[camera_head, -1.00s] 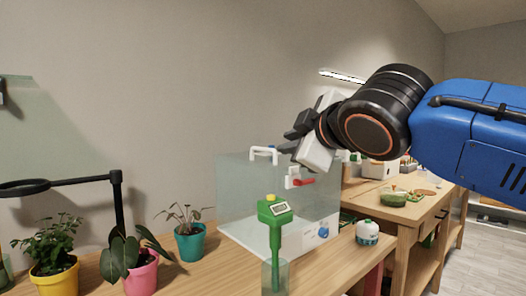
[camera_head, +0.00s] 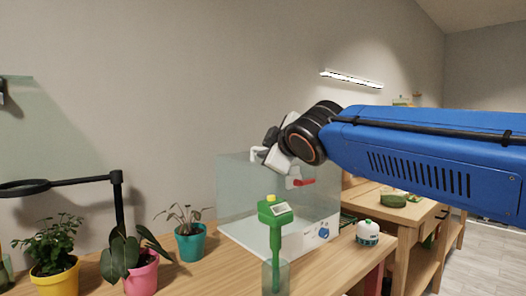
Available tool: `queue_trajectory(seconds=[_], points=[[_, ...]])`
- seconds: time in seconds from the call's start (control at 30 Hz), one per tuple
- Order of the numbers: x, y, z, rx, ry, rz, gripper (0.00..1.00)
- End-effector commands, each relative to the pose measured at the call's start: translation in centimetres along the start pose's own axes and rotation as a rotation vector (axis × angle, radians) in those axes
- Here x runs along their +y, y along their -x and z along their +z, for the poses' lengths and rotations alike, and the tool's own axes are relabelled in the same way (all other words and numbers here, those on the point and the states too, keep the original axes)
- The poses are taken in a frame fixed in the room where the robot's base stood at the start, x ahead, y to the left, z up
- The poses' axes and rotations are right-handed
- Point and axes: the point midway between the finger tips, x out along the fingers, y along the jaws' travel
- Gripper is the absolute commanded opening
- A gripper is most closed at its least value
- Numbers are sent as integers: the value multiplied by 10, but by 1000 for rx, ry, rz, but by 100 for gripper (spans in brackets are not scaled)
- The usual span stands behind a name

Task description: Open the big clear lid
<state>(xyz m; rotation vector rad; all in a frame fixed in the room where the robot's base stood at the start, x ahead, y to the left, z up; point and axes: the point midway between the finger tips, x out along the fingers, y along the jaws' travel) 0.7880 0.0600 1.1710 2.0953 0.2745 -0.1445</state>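The big clear lid (camera_head: 234,188) is a see-through box cover standing over a white base (camera_head: 252,243) on the bench. It looks closed. A white handle (camera_head: 256,153) stands on its top, and a red latch (camera_head: 303,183) shows on its front. My gripper (camera_head: 266,153) is at the top of the lid, close to the white handle and partly covering its right part. The fingers are dark and small here, so I cannot tell whether they are open or touching the handle.
A green meter (camera_head: 275,215) stands in a clear cup in front of the lid. A white and green bottle (camera_head: 367,232) is to the right. Potted plants, one in a teal pot (camera_head: 190,243), and a black lamp (camera_head: 117,195) stand left. A second wooden table (camera_head: 395,207) is behind right.

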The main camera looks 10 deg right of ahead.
Motion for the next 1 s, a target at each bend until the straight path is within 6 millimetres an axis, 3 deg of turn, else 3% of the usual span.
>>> queue_trajectory(seconds=[0.23, 0.6, 0.63, 0.7, 1.0], points=[[0, -25, 0, 0, 0, 0, 17], [0, -30, 0, 1, 0, 1, 17], [0, -30, 0, 1, 0, 1, 15], [0, -30, 0, 1, 0, 1, 0], [1, -29, -1, 1, -5, -1, 0]])
